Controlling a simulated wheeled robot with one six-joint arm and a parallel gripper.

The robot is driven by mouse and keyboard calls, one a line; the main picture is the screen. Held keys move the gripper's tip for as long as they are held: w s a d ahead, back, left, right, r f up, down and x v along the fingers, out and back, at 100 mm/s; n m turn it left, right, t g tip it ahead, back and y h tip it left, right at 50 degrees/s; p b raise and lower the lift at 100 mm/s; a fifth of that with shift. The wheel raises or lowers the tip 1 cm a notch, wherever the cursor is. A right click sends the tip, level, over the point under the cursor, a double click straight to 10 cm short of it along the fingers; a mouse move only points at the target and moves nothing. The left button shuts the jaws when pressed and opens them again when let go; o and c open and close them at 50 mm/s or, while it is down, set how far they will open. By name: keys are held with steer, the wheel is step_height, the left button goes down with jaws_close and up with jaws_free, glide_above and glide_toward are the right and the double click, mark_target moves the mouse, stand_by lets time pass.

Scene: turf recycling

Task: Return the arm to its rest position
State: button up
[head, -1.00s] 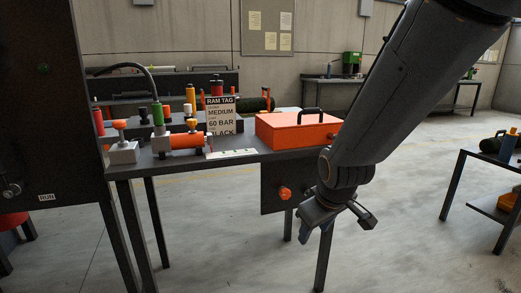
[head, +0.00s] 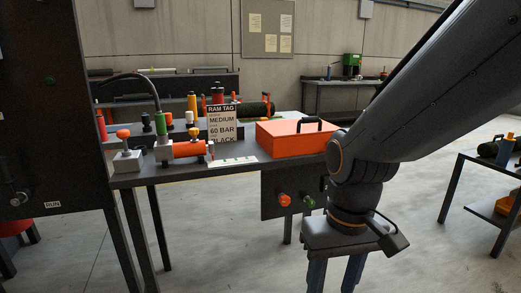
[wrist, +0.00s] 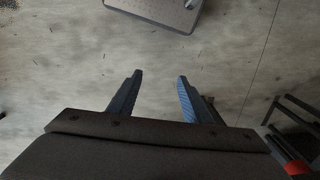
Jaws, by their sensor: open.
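My gripper (head: 337,272) hangs at the end of my arm on the right of the head view, in front of the table. It points down, and its tips reach the bottom edge of that view. In the wrist view my gripper (wrist: 160,78) shows two fingers apart with nothing between them, above the bare concrete floor. My arm enters from the upper right and bends at a joint just right of the orange box (head: 292,140).
A dark table (head: 190,174) holds a ram tag sign (head: 221,122), an orange cylinder (head: 188,149) and several coloured cylinders. A panel with an orange knob (head: 284,199) and a green knob (head: 308,202) hangs below. A black cabinet (head: 50,110) stands left; another table (head: 470,190) stands right. Floor between is open.

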steer(key=d+r+m+p, duration=0.2)
steer(key=d+r+p, duration=0.4)
steer(key=p, duration=0.5)
steer(key=shift+s+d+r+p, duration=0.2)
steer(key=shift+d+r+p, duration=0.05)
steer(key=shift+d+p, duration=0.15)
